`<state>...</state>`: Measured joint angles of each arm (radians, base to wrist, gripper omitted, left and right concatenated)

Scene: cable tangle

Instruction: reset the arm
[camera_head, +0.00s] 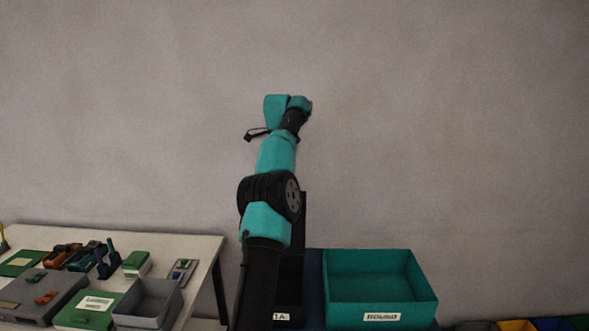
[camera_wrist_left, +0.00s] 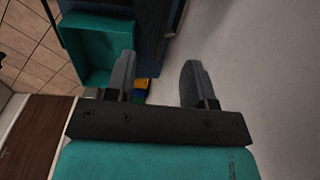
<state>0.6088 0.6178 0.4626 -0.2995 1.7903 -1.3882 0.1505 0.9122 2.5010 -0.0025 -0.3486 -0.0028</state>
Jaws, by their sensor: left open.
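One teal and black arm of mine rises from the bottom centre of the head view and stands nearly upright in front of the wall. Its far end is high up, and its fingers cannot be made out there. In the left wrist view my left gripper (camera_wrist_left: 156,72) is open, with two dark fingers well apart and nothing between them that it holds. No cable can be made out in either view. My right gripper is not in view.
A teal bin (camera_head: 380,309) with a label stands right of the arm; a teal bin also shows in the wrist view (camera_wrist_left: 73,38). A white table (camera_head: 201,247) at left carries a grey tray (camera_head: 148,312), green boxes and small parts. Coloured bins (camera_head: 515,325) line the bottom right.

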